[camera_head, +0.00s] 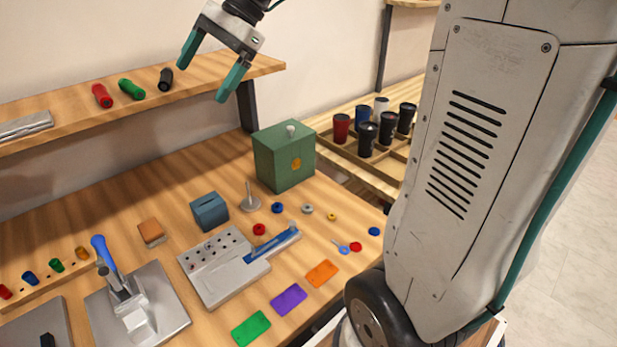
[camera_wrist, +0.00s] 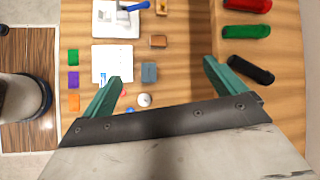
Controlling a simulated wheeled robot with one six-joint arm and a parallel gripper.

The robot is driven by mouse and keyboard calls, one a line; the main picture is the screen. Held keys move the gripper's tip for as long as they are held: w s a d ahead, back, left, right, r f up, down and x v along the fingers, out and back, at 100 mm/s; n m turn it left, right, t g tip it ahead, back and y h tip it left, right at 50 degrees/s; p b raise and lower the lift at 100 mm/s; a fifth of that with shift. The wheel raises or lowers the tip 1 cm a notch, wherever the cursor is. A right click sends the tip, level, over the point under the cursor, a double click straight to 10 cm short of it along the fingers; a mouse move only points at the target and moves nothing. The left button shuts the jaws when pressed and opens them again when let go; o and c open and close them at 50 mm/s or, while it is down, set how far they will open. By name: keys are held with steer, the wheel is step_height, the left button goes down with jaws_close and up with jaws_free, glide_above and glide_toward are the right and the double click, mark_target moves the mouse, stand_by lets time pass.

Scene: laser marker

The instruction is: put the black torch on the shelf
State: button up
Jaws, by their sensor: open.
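The black torch (camera_head: 166,79) lies on the wooden shelf (camera_head: 225,68), right of a green torch (camera_head: 131,89) and a red torch (camera_head: 102,96). In the wrist view the black torch (camera_wrist: 251,69) lies on the shelf at the right, beside and apart from the right finger. My gripper (camera_head: 205,75) is open and empty, with teal fingers, above and to the right of the black torch in the head view. It also shows in the wrist view (camera_wrist: 160,78) with nothing between its fingers.
Below the shelf, the workbench holds a green box (camera_head: 272,160), a blue-grey box (camera_head: 209,212), a grey device (camera_head: 220,265) and coloured plates. Several cups (camera_head: 368,138) stand in a rack at the right. A metal bar (camera_head: 25,126) lies on the shelf's left.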

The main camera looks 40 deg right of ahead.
steer(key=s+d+f+n+h, duration=0.1)
steer(key=s+f+n+h, duration=0.3)
steer(key=s, duration=0.9)
steer(key=s+f+n+h, duration=0.3)
steer(key=s+f+n, duration=0.4)
steer(key=s+n, duration=0.4)
steer(key=shift+s+d+f+g+h, duration=0.2)
steer(key=shift+s+d+g+h, duration=0.15)
steer(key=shift+s, duration=0.55)
